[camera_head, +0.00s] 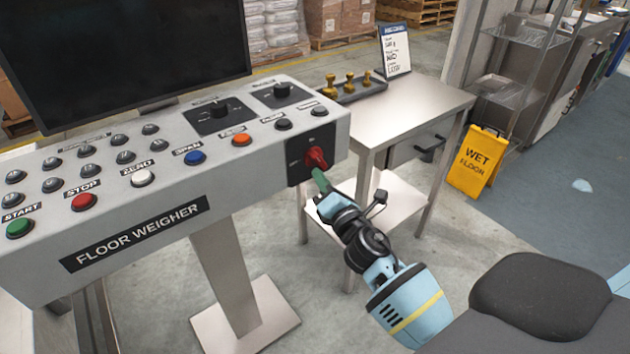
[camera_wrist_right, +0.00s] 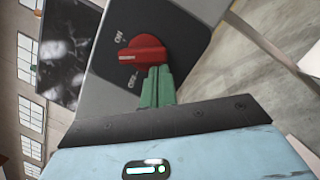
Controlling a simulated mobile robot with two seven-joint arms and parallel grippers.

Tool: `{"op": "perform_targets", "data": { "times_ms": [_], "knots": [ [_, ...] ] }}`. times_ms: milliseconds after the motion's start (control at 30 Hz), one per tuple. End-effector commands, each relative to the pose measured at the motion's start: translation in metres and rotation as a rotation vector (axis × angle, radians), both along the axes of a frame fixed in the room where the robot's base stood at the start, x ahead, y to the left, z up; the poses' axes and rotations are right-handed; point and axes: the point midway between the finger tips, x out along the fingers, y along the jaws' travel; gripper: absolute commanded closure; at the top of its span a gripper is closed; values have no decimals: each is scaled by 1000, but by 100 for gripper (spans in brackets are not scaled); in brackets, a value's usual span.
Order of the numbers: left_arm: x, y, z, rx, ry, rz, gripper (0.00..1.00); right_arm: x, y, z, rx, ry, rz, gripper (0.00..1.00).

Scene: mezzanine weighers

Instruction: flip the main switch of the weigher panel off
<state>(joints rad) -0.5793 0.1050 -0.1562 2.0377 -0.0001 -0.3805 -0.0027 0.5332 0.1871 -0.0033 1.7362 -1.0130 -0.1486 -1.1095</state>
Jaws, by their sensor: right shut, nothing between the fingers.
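The weigher panel (camera_head: 150,205) is a grey console labelled FLOOR WEIGHER. Its main switch is a red rotary knob (camera_head: 316,157) on a black plate at the right end of the front face. The knob also shows in the right wrist view (camera_wrist_right: 143,54), with small white labels beside it; I cannot tell for certain which label it points at. My right gripper (camera_head: 320,179) has green fingers, shut and empty. Their tips are at the knob's lower edge, seemingly touching it. They also show in the right wrist view (camera_wrist_right: 157,88). My left gripper is not in view.
A dark monitor (camera_head: 125,50) stands behind the console. Several buttons and two black selector knobs (camera_head: 220,112) sit on the console top. A steel side table (camera_head: 410,110) stands close behind my right arm. A yellow wet-floor sign (camera_head: 474,160) is farther right.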

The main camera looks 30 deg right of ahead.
Motion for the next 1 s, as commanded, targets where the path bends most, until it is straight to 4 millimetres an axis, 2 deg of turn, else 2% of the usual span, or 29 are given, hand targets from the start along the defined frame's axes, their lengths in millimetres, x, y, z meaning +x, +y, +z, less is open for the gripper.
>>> {"op": "perform_targets", "data": {
  "times_ms": [400, 1000],
  "knots": [
    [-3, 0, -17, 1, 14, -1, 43, 1, -7, -3, -203, -16, 0, 100],
    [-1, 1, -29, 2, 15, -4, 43, 1, -15, -3, -453, -37, 0, 100]
  ]
}}
